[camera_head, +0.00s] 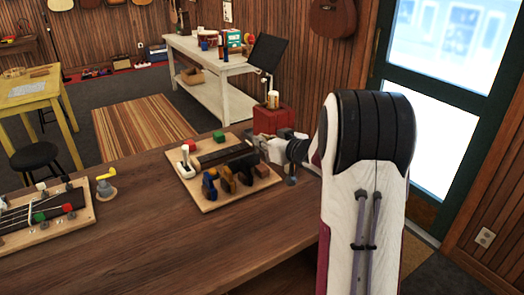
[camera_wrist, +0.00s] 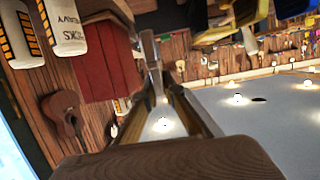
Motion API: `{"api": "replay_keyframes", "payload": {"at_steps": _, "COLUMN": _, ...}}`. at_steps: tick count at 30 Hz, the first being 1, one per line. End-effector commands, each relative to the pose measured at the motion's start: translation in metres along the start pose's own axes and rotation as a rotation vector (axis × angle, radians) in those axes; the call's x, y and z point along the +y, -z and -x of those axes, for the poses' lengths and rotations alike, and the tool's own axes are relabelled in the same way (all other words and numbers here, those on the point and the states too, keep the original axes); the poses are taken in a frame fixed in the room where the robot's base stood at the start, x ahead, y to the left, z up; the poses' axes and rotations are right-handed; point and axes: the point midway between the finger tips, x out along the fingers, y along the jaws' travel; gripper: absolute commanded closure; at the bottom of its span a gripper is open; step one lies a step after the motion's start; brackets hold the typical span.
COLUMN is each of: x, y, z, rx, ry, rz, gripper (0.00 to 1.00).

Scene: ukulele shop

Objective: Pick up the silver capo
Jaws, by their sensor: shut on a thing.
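My gripper (camera_head: 272,148) is at the right end of the wooden board (camera_head: 208,207) on the workbench, partly hidden by my arm. In the wrist view, which is upside down, a slim silver metal piece, seemingly the silver capo (camera_wrist: 153,68), stands at the fingers. The gripper (camera_wrist: 160,108) is shut on it. In the head view I cannot pick the silver capo out clearly. Blue, black and orange capos (camera_head: 228,180) stand on the board just left of my gripper.
A red box (camera_head: 272,121) with a pale cup (camera_head: 273,100) on it stands right behind my gripper. A white tuner-like piece (camera_head: 186,158), a red block and a green block (camera_head: 218,135) are on the board. A ukulele neck fixture (camera_head: 45,212) lies at left. Bare bench (camera_head: 150,235) lies in front.

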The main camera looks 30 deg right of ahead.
Motion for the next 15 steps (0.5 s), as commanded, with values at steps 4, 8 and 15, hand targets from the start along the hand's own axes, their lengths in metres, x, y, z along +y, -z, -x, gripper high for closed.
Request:
{"api": "replay_keyframes", "payload": {"at_steps": 4, "x": 0.0, "y": 0.019, "z": 0.006, "rx": 0.002, "ry": -0.001, "rz": 0.003, "gripper": 1.0}}
{"api": "replay_keyframes", "payload": {"at_steps": 8, "x": 0.0, "y": 0.029, "z": 0.009, "rx": 0.001, "ry": 0.0, "rz": 0.002, "gripper": 1.0}}
{"api": "replay_keyframes", "payload": {"at_steps": 15, "x": 0.0, "y": 0.034, "z": 0.01, "rx": 0.0, "ry": 0.0, "rz": 0.0, "gripper": 1.0}}
